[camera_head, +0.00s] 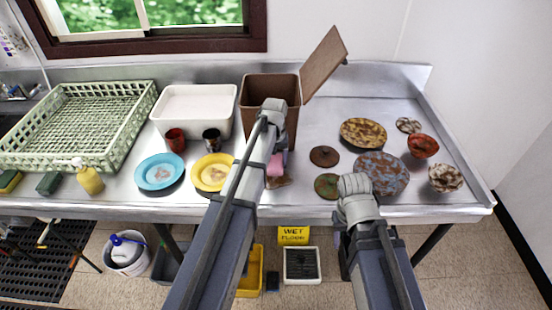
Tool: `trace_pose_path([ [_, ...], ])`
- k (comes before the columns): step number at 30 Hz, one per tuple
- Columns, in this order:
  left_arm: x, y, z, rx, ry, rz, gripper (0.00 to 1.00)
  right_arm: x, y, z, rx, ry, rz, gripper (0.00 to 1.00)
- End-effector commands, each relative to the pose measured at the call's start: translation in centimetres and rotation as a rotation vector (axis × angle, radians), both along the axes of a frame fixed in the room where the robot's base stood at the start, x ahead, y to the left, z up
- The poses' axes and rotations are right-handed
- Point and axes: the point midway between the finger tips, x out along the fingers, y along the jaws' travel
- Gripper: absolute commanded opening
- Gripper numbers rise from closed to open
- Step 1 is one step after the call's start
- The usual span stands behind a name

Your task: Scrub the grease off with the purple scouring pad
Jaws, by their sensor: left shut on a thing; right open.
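A pink-purple pad (276,164) shows just right of my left arm on the steel counter's front part. My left gripper (279,152) is mostly hidden behind its own arm and is shut on this pad. A brown greasy patch (279,182) lies on the counter just below the pad in the picture. Whether the pad touches the patch or the counter is unclear. My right gripper (344,256) hangs in front of the counter's edge, partly hidden by its arm, open and empty.
A brown bin (258,86) with its lid raised stands behind my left arm. Left are a white tub (191,104), cups, a blue plate (159,171), a yellow plate (211,172) and a green rack (77,123). Stained plates (381,173) and bowls (423,145) crowd the right.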

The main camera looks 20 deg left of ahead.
Motion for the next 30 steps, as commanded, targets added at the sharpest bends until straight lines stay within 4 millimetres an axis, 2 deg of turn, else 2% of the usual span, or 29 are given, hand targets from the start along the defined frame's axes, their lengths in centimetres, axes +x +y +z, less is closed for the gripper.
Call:
trace_pose_path([
  [1,-0.8,-0.2,0.0,-0.001,0.004,-0.001,0.24,0.0,0.0,0.0,0.0,0.0,0.0,0.5],
  [4,-1.6,-0.5,0.0,-0.002,0.003,-0.001,0.24,0.0,0.0,0.0,0.0,0.0,0.0,0.5],
  [16,-2.4,-0.8,0.0,-0.002,0.001,-0.001,0.24,0.0,0.0,0.0,0.0,0.0,0.0,0.5],
  [30,-5.9,-1.8,-0.3,-0.003,0.003,-0.001,0.24,0.0,0.0,-0.3,0.0,0.0,0.0,0.5],
])
